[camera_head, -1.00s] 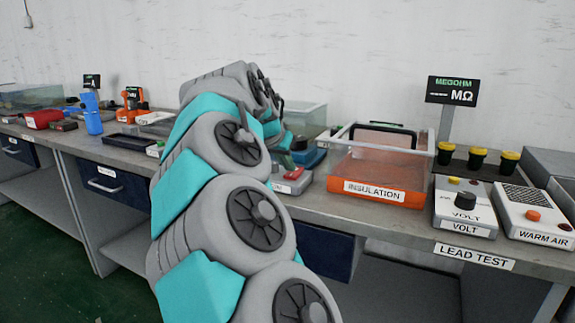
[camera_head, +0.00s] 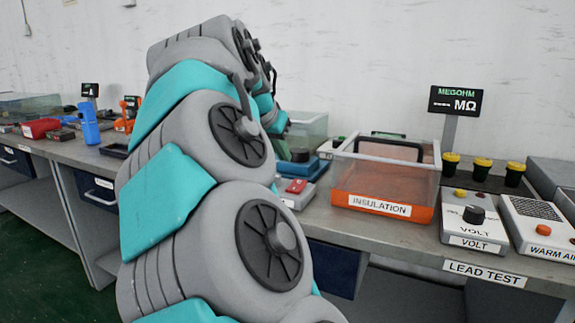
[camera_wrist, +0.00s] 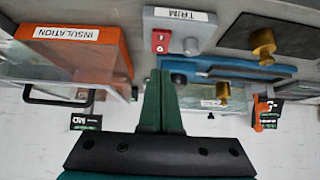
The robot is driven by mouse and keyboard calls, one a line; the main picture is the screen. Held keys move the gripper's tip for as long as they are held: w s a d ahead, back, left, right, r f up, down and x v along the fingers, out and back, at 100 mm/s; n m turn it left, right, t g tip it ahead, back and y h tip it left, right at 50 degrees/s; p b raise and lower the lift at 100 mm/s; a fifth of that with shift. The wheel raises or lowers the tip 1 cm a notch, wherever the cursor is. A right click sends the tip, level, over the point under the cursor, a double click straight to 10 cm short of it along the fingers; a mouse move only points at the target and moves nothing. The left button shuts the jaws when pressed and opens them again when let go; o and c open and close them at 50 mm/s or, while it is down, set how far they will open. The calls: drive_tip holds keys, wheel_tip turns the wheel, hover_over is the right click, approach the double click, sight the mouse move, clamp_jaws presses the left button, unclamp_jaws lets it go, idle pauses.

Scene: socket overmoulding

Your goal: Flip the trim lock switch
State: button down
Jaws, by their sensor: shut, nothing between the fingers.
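The grey trim box (camera_wrist: 205,24) with its white TRIM label is at the top middle of the wrist view, which shows the bench upside down. On it are a red switch (camera_wrist: 160,42) and a round grey knob (camera_wrist: 191,46). In the head view the red switch (camera_head: 296,186) shows just right of my arm, with part of the box hidden. My gripper (camera_wrist: 161,75) is shut, its green fingers together and empty. Its tips appear just below the red switch in the wrist view; I cannot tell whether they touch the box.
The orange INSULATION bin (camera_head: 385,208) with clear sides stands right of the trim box. A blue tray or case (camera_wrist: 235,69) lies close to the fingers, with brass weights nearby. The VOLT box (camera_head: 472,222) and WARM AIR box (camera_head: 538,232) are further right.

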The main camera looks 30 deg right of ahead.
drive_tip(key=shift+s+a+f+v, duration=0.1)
drive_tip(key=shift+f+v, duration=0.05)
drive_tip(key=shift+v, duration=0.75)
drive_tip(key=shift+s+a+f+v, duration=0.1)
drive_tip(key=shift+v, duration=0.8)
drive_tip(key=shift+s+a+f+v, duration=0.1)
drive_tip(key=shift+f+v, duration=0.05)
drive_tip(key=shift+v, duration=0.8)
